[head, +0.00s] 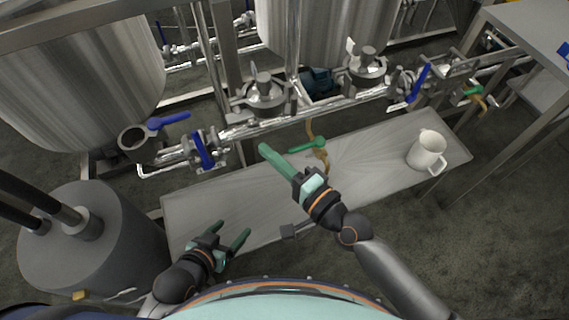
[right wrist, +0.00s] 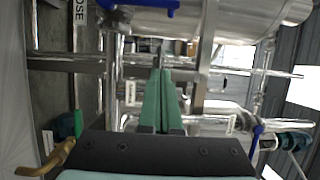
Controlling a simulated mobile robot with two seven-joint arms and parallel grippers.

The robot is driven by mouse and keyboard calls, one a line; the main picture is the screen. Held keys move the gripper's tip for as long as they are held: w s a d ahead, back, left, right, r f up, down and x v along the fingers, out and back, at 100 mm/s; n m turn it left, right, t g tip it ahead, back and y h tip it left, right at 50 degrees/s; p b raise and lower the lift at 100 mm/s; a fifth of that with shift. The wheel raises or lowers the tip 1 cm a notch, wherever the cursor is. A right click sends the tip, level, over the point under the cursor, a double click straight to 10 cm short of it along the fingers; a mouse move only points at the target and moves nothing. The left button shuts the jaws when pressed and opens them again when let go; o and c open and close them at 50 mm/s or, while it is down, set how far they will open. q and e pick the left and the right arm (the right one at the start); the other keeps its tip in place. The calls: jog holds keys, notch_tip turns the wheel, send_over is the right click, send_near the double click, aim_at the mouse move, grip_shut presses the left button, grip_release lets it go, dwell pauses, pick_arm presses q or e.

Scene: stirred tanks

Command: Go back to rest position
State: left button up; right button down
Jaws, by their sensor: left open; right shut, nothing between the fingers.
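In the head view my left gripper (head: 233,236) is open and empty, low over the left part of the grey bench (head: 385,150). My right gripper (head: 265,150) is shut with nothing between its green fingers, over the middle of the bench, pointing toward the pipes. Its closed fingers also show in the right wrist view (right wrist: 161,95), in front of the pipework.
Steel pipes with blue-handled valves (head: 202,149) run behind the bench, below large tanks (head: 75,75). A green-handled valve (head: 308,145) is close to my right fingers. A grey cylinder (head: 95,245) stands left.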

pick_arm(q)
jog(key=shift+f, duration=0.15)
pick_arm(e)
jog(key=shift+v, duration=2.3)
jog(key=shift+f, duration=0.1)
jog(key=s+d+f+n+g+h, duration=0.2)
jog(key=s+d+f+n+h, duration=0.25)
jog(key=d+f+n, duration=0.35)
jog(key=s+d+f+n+g+h, duration=0.25)
jog(key=d+f+h, duration=0.3)
jog(key=f, duration=0.35)
pick_arm(q)
jog(key=s+a+r+p, duration=0.1)
jog(key=a+r+p, duration=0.2)
jog(key=r+p, duration=0.8)
jog(key=p, duration=0.3)
jog(key=shift+s+a+n+y, duration=0.15)
jog(key=shift+s+n+y, duration=0.15)
jog(key=shift+s+y, duration=0.1)
pick_arm(e)
jog(key=s+d+r+t, duration=0.1)
jog(key=d+r, duration=0.3)
jog(key=r, duration=0.6)
jog(key=shift+s+r, duration=0.2)
jog(key=shift+s, duration=0.1)
pick_arm(q)
jog(key=shift+w, duration=0.1)
pick_arm(e)
jog(key=shift+n, duration=0.25)
